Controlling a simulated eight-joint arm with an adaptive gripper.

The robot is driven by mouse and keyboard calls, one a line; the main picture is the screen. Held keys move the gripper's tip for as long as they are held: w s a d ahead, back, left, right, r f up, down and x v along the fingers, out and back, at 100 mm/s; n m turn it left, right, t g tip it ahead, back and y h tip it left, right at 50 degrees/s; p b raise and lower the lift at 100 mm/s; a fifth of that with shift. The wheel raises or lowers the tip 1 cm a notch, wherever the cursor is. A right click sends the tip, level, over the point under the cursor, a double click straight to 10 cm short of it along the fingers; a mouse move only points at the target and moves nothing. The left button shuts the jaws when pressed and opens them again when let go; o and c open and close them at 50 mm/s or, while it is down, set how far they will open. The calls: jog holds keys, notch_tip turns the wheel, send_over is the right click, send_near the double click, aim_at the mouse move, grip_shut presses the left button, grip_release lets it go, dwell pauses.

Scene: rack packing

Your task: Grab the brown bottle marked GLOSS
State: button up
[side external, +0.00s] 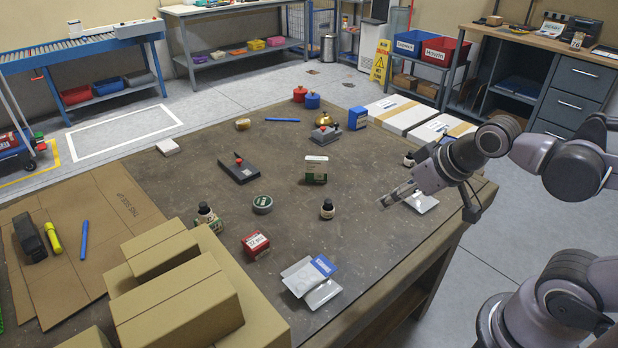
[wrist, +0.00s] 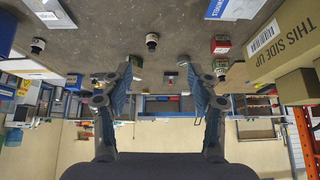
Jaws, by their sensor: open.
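One bottle (side external: 327,209) is near the middle, another bottle (side external: 207,217) is farther left, and a third bottle (side external: 408,160) is at the right near my arm. No label is legible, so I cannot tell which is marked GLOSS. In the wrist view, the middle bottle (wrist: 152,40) shows between and above my fingers, and the right-hand bottle (wrist: 38,46) is at the left. My gripper (side external: 384,203) is open and empty, above the table right of the middle bottle. Its fingers (wrist: 162,76) are wide apart.
Cardboard boxes (side external: 175,300) fill the front left. Bare table lies between my gripper and the middle bottle.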

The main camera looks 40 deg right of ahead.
jog(key=w+r+m+g, duration=0.2)
jog(key=w+m, duration=0.3)
jog(key=m+g, duration=0.5)
jog(key=m, duration=1)
send_over(328, 201)
notch_tip(328, 201, down, 9)
jog(key=shift+d+f+m, duration=0.5)
jog(key=shift+d+m, duration=0.05)
jog(key=shift+m, duration=0.15)
notch_tip(328, 201, down, 6)
jog(key=shift+a+r, duration=0.1)
jog(key=shift+r, duration=0.15)
jog(key=shift+a+f, duration=0.2)
jog(key=shift+f, duration=1.15)
jog(key=shift+a+f, duration=0.15)
jog(key=shift+f, duration=1.15)
grip_shut()
